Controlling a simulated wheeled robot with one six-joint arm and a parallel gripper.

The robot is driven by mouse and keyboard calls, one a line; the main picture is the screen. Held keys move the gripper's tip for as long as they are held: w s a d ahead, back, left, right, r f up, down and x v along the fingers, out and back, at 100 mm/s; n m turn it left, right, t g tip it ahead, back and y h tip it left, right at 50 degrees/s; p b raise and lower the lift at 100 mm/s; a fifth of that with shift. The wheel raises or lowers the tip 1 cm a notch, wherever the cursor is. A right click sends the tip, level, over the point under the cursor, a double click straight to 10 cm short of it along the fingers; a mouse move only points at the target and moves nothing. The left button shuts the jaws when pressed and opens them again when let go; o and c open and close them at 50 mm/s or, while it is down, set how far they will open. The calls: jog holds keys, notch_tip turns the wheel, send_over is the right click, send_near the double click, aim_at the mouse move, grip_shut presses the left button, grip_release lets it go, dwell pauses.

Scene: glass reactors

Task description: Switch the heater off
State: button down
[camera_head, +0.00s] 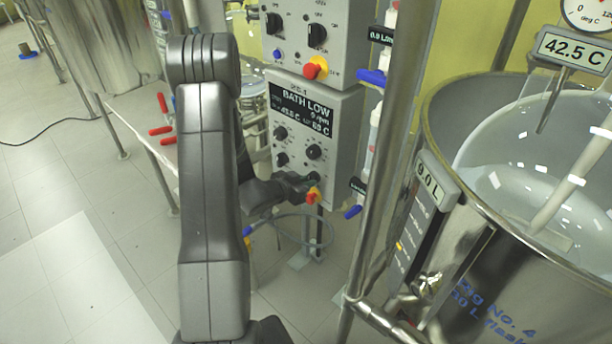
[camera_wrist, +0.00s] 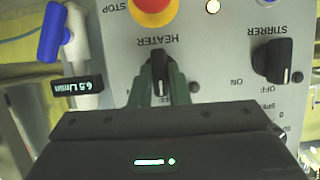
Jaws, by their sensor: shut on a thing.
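The heater knob (camera_wrist: 160,72) is a dark knob under an upside-down HEATER label in the wrist view. My gripper (camera_wrist: 162,68) is shut on it, one greenish-dark finger on each side. A white mark on the knob points down the picture, toward partly hidden lettering. In the head view my gripper (camera_head: 308,183) reaches the lower right of the grey control box (camera_head: 345,125), and the knob is mostly hidden by the fingers. The box's display (camera_head: 301,112) reads BATH LOW, with smaller text hard to read.
A red stop button (camera_wrist: 152,6) on yellow and the stirrer knob (camera_wrist: 270,62) are close to the heater knob. A blue-handled valve (camera_wrist: 53,32) is beside the box. A second control box (camera_head: 300,35) is above. A steel vessel (camera_head: 490,270) stands right.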

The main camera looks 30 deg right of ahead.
dwell(0.4)
jog(key=c, duration=1.4)
grip_release()
jog(key=v, duration=1.3)
jog(key=shift+w+a+r, duration=0.1)
jog(key=shift+a, duration=0.35)
